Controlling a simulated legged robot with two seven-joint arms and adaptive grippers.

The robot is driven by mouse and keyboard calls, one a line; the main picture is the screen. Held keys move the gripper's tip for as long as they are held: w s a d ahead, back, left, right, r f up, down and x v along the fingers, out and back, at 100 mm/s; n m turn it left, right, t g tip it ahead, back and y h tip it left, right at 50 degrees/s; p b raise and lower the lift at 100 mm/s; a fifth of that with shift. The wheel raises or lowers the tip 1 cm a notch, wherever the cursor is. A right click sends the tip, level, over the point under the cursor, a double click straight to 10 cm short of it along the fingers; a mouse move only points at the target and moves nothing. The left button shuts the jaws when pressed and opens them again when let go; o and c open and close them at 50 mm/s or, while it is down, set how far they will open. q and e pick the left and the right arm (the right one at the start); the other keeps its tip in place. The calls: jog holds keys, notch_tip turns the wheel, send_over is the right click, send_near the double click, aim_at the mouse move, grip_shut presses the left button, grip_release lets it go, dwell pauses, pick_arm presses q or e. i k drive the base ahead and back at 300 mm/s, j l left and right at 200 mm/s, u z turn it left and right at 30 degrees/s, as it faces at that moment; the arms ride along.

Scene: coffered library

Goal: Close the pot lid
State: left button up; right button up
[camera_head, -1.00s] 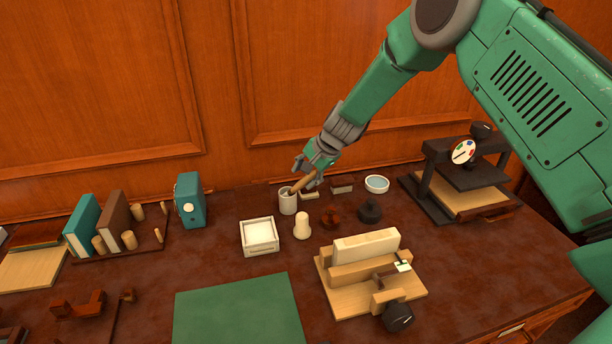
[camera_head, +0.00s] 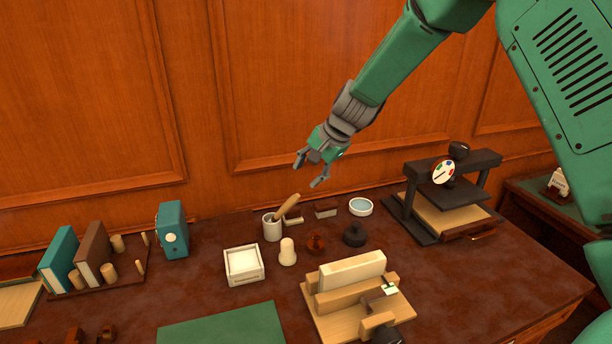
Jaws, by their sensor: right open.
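A small whitish pot (camera_head: 272,228) stands toward the back of the desk. A wooden-handled tool (camera_head: 287,207) leans out of its mouth to the right. A lid on the pot cannot be made out. A dark round knobbed piece (camera_head: 355,236) sits to the right of the pot, and a reddish-brown piece (camera_head: 315,243) lies between them; I cannot tell whether either is a lid. My right gripper (camera_head: 311,174) is open and empty, above and to the right of the pot and clear of the handle. My left gripper is not in view.
A white square tray (camera_head: 244,265) and a pale peg (camera_head: 288,253) stand in front of the pot. A wooden clamping jig (camera_head: 350,295) is front right, a black press (camera_head: 447,195) back right. A shallow round dish (camera_head: 361,206) is behind. Books (camera_head: 80,258) stand left.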

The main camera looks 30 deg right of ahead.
aim_at(236, 228)
jog(key=k+j, duration=0.2)
jog(key=k, duration=0.3)
jog(key=k+j, duration=0.15)
jog(key=k, duration=0.3)
